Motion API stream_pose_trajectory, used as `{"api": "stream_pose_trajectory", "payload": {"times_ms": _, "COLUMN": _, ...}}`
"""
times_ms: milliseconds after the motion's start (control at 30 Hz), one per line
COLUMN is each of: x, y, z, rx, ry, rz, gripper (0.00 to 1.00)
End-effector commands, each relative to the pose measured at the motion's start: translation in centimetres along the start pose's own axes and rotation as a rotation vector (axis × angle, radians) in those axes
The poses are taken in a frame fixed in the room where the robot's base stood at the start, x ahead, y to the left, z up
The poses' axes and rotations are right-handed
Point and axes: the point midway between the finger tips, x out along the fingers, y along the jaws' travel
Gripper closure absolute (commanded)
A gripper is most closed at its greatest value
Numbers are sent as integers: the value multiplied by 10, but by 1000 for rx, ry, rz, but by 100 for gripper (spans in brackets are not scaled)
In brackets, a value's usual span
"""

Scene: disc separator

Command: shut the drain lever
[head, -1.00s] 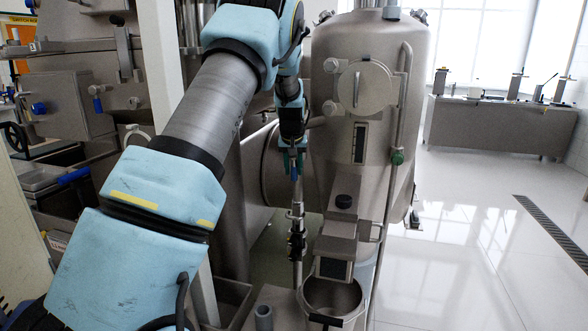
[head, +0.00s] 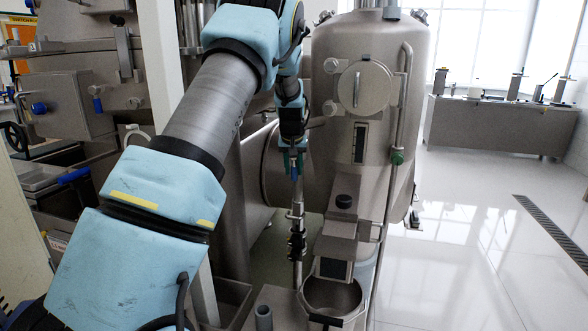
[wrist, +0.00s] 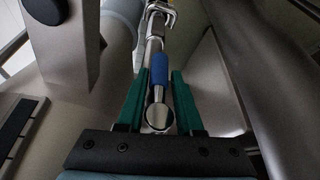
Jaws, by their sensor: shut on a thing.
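The drain lever has a blue sleeve (wrist: 158,68) and a round bright metal end (wrist: 159,116), seen in the wrist view. My gripper (wrist: 158,82) has green fingers, one on each side of the lever, and is shut on it. In the head view my gripper (head: 293,161) is in front of the upright steel drain pipe (head: 297,215), left of the tall tank. The lever is small there and mostly hidden by the fingers. A metal fitting (wrist: 156,12) shows at the lever's far end in the wrist view.
The steel tank (head: 385,130) stands close on the right of my gripper. A chute (head: 338,235) leads down to an open round vessel (head: 334,297) below. Machinery (head: 70,100) crowds the left.

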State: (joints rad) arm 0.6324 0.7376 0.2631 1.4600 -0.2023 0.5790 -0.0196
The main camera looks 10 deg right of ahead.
Motion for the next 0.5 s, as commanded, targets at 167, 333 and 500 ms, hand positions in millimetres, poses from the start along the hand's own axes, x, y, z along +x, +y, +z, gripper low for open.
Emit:
{"api": "stream_pose_trajectory", "payload": {"times_ms": 167, "x": -1, "y": 4, "z": 0, "rx": 5, "ry": 2, "rz": 1, "gripper": 100}}
{"api": "stream_pose_trajectory", "payload": {"times_ms": 333, "x": 0, "y": 4, "z": 0, "rx": 20, "ry": 8, "rz": -30, "gripper": 100}}
{"api": "stream_pose_trajectory", "payload": {"times_ms": 500, "x": 0, "y": 2, "z": 0, "rx": 56, "ry": 25, "rz": -108, "gripper": 100}}
